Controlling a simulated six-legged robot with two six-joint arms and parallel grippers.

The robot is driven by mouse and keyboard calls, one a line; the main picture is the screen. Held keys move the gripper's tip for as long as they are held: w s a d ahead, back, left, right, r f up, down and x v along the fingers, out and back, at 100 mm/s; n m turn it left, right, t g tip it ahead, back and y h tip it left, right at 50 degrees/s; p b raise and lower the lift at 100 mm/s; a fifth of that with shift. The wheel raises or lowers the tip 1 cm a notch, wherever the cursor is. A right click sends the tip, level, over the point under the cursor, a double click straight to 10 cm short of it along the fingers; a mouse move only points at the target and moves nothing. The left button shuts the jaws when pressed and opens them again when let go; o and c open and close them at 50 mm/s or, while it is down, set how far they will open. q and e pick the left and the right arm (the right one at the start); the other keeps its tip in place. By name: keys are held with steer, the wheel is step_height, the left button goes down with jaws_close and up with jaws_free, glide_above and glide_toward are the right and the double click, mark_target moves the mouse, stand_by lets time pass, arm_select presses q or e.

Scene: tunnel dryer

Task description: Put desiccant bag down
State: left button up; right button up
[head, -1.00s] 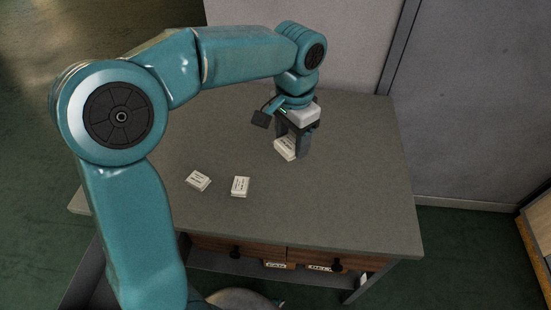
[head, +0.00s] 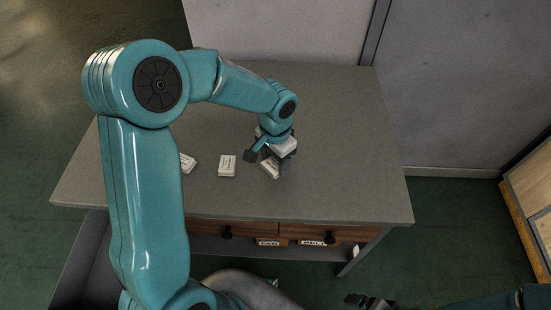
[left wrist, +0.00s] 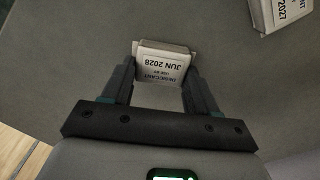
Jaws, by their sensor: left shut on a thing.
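My left gripper (head: 277,170) is shut on a small white desiccant bag (head: 269,169) over the front middle of the grey table (head: 345,150). In the left wrist view the bag (left wrist: 166,64) sits between the two fingers, its label reading "DESICCANT" and "JUN 2028". Whether its underside touches the tabletop cannot be told. Two similar white bags lie on the table to the left, a near one (head: 227,166) and a farther one (head: 188,162) partly hidden by my arm. The left wrist view shows a bag marked "2027" (left wrist: 284,12) at the top right. My right gripper (head: 368,300) shows small at the bottom edge.
The tabletop right of the held bag and behind it is clear. Two wooden drawers with dark knobs, left (head: 240,229) and right (head: 318,233), are under the front edge. Labelled items lie below them. A grey wall panel (head: 455,80) stands behind.

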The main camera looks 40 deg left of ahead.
mark_target(276, 162)
arm_select(q)
steer(key=shift+f, duration=0.15)
steer(key=o, duration=1)
steer(key=shift+o, duration=0.2)
steer(key=shift+r, duration=0.2)
step_height(276, 162, up, 12)
steer(key=p, duration=0.1)
